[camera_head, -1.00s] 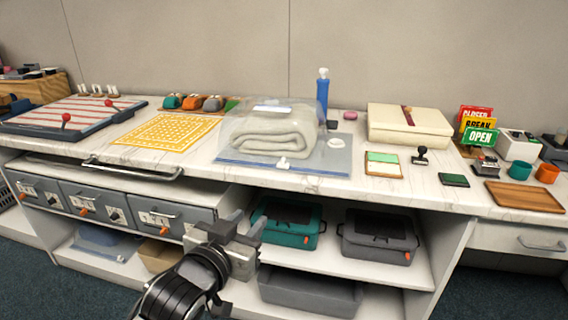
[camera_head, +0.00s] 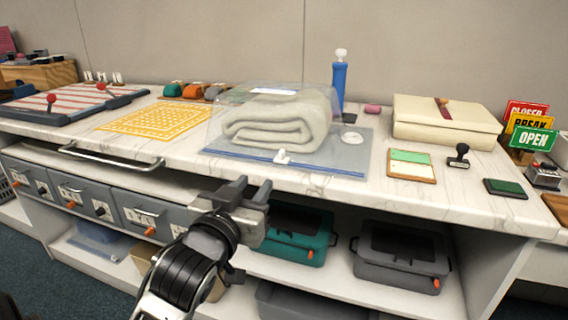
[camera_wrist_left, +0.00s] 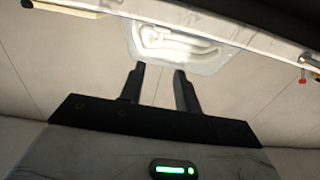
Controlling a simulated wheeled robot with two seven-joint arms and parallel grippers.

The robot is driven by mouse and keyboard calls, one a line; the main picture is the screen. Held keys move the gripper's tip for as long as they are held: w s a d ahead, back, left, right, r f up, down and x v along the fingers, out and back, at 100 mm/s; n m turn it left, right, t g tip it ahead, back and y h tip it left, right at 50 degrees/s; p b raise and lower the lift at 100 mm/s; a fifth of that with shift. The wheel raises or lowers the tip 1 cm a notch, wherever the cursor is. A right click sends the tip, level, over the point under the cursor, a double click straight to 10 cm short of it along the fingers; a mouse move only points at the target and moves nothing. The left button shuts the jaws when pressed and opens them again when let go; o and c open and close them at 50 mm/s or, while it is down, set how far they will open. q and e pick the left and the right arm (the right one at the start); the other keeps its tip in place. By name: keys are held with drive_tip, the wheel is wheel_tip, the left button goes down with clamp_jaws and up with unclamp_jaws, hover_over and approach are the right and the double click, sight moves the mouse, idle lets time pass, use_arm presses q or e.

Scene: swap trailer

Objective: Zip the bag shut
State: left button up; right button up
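A clear bag (camera_head: 222,117) with a folded cream blanket (camera_head: 275,122) inside lies on the counter. A flat bluish sheet, seemingly part of the bag, spreads in front, with a blue strip (camera_head: 330,171) along its front edge. A white slider (camera_head: 282,157) sits near the middle of this strip. My left gripper (camera_head: 249,189) is open and empty, in front of the counter edge, below and left of the slider. In the left wrist view its fingers (camera_wrist_left: 160,88) are apart, with the bag and blanket (camera_wrist_left: 178,45) beyond. My right gripper is out of view.
A blue pump bottle (camera_head: 338,85) stands behind the bag. A cream folder box (camera_head: 445,122), a green-topped pad (camera_head: 411,164) and a stamp (camera_head: 459,156) are to the right. A yellow patterned mat (camera_head: 158,119) is left. The counter's front edge (camera_head: 200,165) overhangs shelves with bins (camera_head: 400,252).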

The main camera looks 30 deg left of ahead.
sight(280, 153)
use_arm(q)
drive_tip(key=b+x, duration=0.4)
drive_tip(key=x, duration=1.2)
drive_tip(key=shift+f, duration=0.1)
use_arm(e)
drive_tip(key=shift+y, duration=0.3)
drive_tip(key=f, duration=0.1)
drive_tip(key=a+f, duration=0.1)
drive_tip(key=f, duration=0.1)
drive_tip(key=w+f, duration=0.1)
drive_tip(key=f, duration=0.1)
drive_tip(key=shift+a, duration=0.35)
use_arm(q)
clamp_jaws()
